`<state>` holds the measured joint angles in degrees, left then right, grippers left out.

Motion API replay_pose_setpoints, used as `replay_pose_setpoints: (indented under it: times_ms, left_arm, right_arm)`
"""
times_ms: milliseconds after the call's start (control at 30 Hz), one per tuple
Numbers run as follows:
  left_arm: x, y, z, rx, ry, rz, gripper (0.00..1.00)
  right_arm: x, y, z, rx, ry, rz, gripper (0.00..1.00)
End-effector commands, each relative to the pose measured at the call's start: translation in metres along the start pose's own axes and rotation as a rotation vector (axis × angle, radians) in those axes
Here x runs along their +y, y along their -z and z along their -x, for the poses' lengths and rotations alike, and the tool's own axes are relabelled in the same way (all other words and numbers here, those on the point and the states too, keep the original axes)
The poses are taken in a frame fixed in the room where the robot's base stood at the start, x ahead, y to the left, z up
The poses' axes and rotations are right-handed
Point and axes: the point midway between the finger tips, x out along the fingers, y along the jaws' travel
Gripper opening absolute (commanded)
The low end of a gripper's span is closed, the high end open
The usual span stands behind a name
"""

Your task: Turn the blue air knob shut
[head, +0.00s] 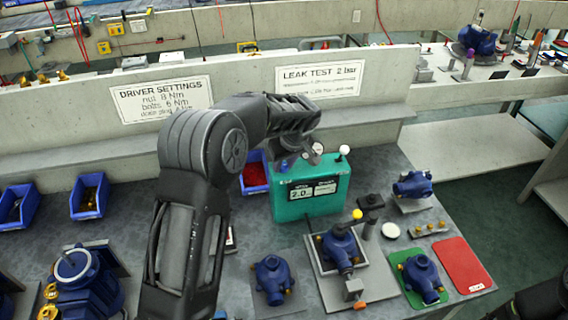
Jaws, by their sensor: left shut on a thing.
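The teal leak test box (325,190) stands on the bench against the back wall, with a display on its front. A blue knob (284,167) shows at the left of its top, partly covered by my arm. My left gripper (287,158) comes down over the left of the box top and is shut at the knob. My left wrist and forearm hide most of the fingers and the contact. A white ball-topped lever (344,151) stands upright at the right of the box top. My right gripper is out of view; only a dark part of my right arm shows at the bottom right corner.
A fixture holding a blue pump (339,250) stands in front of the box. Blue pumps also sit on a green mat (408,257) and a grey plate; a red mat (462,266) is bare. Blue bins (88,195) are at left. A red-filled bin (254,176) adjoins the box.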

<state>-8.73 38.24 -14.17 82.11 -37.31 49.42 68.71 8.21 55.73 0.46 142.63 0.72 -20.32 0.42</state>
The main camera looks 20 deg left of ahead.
Motion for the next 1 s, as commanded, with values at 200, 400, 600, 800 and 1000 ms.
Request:
replay_pose_setpoints:
  times_ms: [200, 400, 600, 800, 1000]
  left_arm:
    - [-0.001, -0.001, -0.003, 0.0, -0.035, -0.076, 0.0]
    - [-0.002, -0.001, -0.003, 0.001, -0.089, -0.204, 0.0]
    - [-0.003, 0.0, -0.003, 0.001, -0.157, -0.369, 0.0]
    - [-0.005, 0.002, -0.002, 0.001, -0.229, -0.543, 0.0]
    - [-0.006, 0.002, -0.002, -0.001, -0.301, -0.717, 0.0]
  right_arm:
    - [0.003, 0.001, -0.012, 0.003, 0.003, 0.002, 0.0]
    - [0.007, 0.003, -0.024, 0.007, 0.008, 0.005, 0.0]
    - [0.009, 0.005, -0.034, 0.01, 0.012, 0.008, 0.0]
    - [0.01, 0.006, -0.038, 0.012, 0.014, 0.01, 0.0]
    - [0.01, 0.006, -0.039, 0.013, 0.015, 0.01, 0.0]
